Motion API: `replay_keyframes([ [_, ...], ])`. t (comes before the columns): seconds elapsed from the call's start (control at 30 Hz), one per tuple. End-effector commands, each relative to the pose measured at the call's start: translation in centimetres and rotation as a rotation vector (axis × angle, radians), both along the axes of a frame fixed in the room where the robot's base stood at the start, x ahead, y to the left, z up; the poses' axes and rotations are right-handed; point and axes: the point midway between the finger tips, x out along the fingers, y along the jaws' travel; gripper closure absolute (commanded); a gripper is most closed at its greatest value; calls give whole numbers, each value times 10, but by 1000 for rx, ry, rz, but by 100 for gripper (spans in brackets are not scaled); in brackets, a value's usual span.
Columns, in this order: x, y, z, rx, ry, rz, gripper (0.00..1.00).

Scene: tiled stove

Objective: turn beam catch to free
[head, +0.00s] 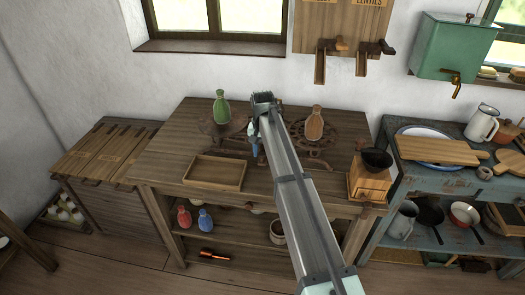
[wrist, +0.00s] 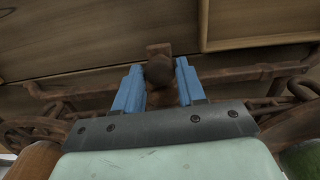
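A rusty brown balance scale stands at the back of the wooden table (head: 165,165). Its beam (wrist: 85,91) runs across the wrist view. A green bottle (head: 221,106) stands on its left side and a brown-orange bottle (head: 314,123) on its right side in the head view. A dark round knob on a brown post, seemingly the beam catch (wrist: 160,70), is at the middle of the beam. My gripper (wrist: 160,82) has its blue fingers on either side of this knob, very close to it. Whether they press on it cannot be told. In the head view my gripper (head: 254,143) and arm hide the scale's middle.
An empty wooden tray (head: 215,173) lies on the table front left. The shelf below holds red and blue bottles (head: 205,219). A blue bench (head: 425,180) with kitchenware is at right.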

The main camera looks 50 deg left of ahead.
Motion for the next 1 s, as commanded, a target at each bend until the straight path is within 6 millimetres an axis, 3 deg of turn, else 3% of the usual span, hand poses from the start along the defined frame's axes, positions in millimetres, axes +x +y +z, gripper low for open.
replay_keyframes([
  [0.33, 0, 0, 0, 0, 0, 0, 94],
  [0.57, 0, 0, 0, 0, 0, -61, 95],
  [1.0, 0, 0, 0, 0, 0, -391, 95],
])
